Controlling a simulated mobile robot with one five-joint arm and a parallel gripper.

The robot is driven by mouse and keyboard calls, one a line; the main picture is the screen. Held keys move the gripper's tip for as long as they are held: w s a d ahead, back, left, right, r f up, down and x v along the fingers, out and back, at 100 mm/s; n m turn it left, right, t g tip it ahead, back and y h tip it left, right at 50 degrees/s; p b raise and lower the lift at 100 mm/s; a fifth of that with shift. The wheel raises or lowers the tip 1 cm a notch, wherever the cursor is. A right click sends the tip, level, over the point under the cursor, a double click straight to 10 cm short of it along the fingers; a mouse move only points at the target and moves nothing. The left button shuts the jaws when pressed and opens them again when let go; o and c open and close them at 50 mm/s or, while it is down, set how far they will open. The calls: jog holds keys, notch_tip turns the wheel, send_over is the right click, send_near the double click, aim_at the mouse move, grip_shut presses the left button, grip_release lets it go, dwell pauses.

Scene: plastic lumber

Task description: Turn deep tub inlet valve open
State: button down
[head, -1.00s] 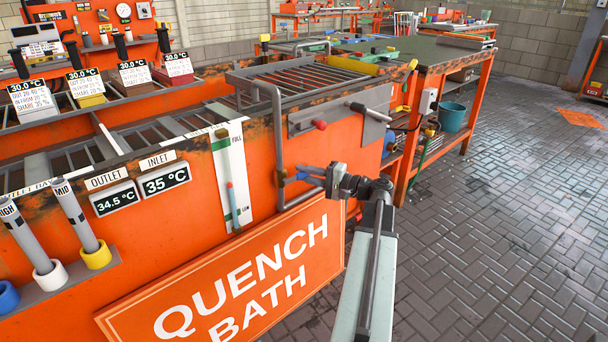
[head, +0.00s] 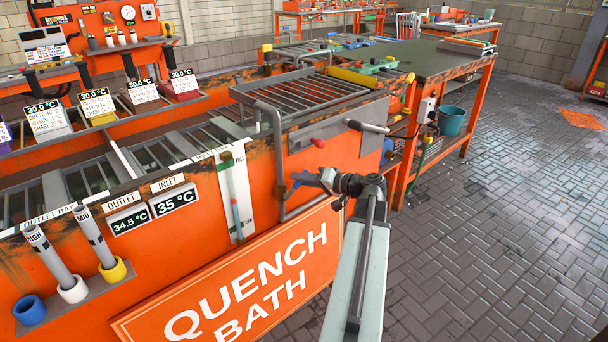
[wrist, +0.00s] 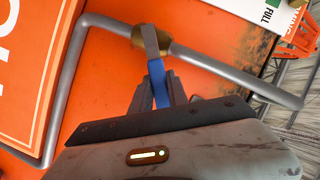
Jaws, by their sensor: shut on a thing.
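The inlet valve has a brass body (wrist: 139,40) on a bent grey pipe in the wrist view. Its blue lever (wrist: 160,85) comes off a grey end piece at the brass body and runs down between my fingers. My gripper (wrist: 158,92) is shut on the blue lever. In the head view the blue lever (head: 300,181) sticks out to the right from the pipe (head: 279,150), and my gripper (head: 322,181) is at its outer end. My gripper partly hides the lever there.
The orange bath wall carries a "QUENCH BATH" sign (head: 235,285) just below the valve. Inlet and outlet displays (head: 174,200) are left. Paved floor at right is clear.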

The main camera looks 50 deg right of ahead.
jog(key=shift+w+a+r+n+g+h+p, duration=0.15)
jog(key=shift+a+r+n+g+h+p, duration=0.3)
jog(key=shift+a+n+p, duration=0.35)
jog(key=shift+d, duration=0.1)
jog(key=c, duration=1.3)
grip_release()
jog(key=shift+w, duration=0.1)
jog(key=shift+d, duration=0.1)
jog(key=shift+s+r, duration=0.1)
jog(key=shift+s, duration=0.15)
jog(key=p+v, duration=0.2)
jog(key=v, duration=0.5)
jog(key=shift+s, duration=0.2)
